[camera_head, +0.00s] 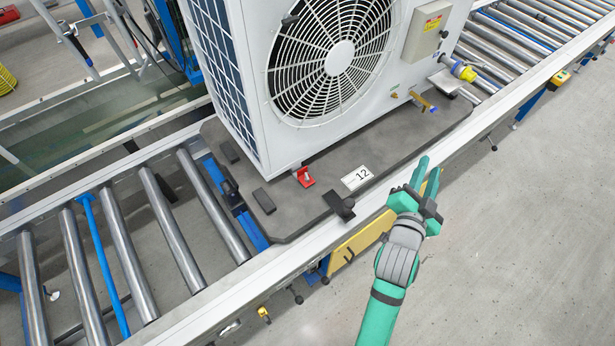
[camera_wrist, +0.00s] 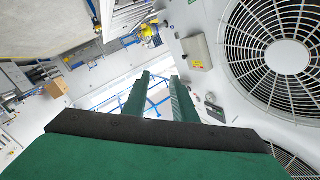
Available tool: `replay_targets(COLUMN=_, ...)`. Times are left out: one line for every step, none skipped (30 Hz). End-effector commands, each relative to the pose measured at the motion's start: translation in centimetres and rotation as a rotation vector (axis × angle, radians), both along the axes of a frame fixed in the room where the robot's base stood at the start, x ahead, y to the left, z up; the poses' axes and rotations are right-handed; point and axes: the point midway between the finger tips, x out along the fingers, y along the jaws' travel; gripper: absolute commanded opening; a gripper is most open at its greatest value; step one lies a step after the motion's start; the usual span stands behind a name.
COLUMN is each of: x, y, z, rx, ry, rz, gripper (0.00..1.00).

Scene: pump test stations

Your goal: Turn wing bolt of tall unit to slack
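The tall unit (camera_head: 250,70) is a white box with a round fan grille, standing on a dark grey pallet (camera_head: 225,185). It also shows at the right of the wrist view (camera_wrist: 205,60). I cannot clearly pick out the wing bolt. A small red part (camera_head: 304,177) sits at the unit's lower front edge, and a yellow lever (camera_head: 422,101) sits by its lower right corner. My gripper (camera_head: 428,173) is beside the conveyor's front rail, right of the pallet. Its green fingers are apart with nothing between them, as the wrist view (camera_wrist: 161,80) also shows.
A black block (camera_head: 341,205) stands at the pallet's front edge, near a white "12" label (camera_head: 357,178). The roller conveyor's front rail (camera_head: 210,305) runs diagonally. The floor (camera_head: 530,230) beyond the rail is clear.

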Motion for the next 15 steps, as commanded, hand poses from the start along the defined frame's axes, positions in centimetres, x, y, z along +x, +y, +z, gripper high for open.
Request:
replay_targets(x=0.8, y=-0.7, z=0.7, rx=0.062, ry=-0.030, rz=-0.028, gripper=0.25)
replay_targets(x=1.2, y=-1.2, z=1.0, rx=0.100, ry=-0.044, rz=-0.044, gripper=0.25)
replay_targets(x=1.5, y=-1.8, z=1.2, rx=0.152, ry=-0.062, rz=-0.067, gripper=0.25)
replay_targets(x=1.8, y=-2.2, z=1.3, rx=0.191, ry=-0.076, rz=-0.083, gripper=0.25)
replay_targets(x=2.1, y=-2.6, z=1.4, rx=0.233, ry=-0.088, rz=-0.100, gripper=0.25)
replay_targets(x=2.4, y=-3.0, z=1.4, rx=0.290, ry=-0.105, rz=-0.122, gripper=0.25)
replay_targets(x=2.7, y=-3.2, z=1.4, rx=0.332, ry=-0.118, rz=-0.135, gripper=0.25)
replay_targets(x=2.9, y=-3.5, z=1.3, rx=0.378, ry=-0.130, rz=-0.150, gripper=0.25)
replay_targets(x=3.2, y=-3.7, z=1.0, rx=0.439, ry=-0.145, rz=-0.171, gripper=0.25)
replay_targets(x=3.4, y=-3.9, z=0.8, rx=0.485, ry=-0.155, rz=-0.187, gripper=0.25)
replay_targets(x=3.6, y=-4.0, z=0.5, rx=0.533, ry=-0.166, rz=-0.201, gripper=0.25)
replay_targets(x=3.8, y=-4.0, z=0.1, rx=0.598, ry=-0.180, rz=-0.220, gripper=0.25)
replay_targets(x=4.0, y=-4.0, z=-0.3, rx=0.647, ry=-0.188, rz=-0.234, gripper=0.25)
replay_targets(x=4.2, y=-4.0, z=-0.7, rx=0.698, ry=-0.197, rz=-0.249, gripper=0.25)
replay_targets(x=4.4, y=-3.8, z=-1.4, rx=0.767, ry=-0.208, rz=-0.267, gripper=0.25)
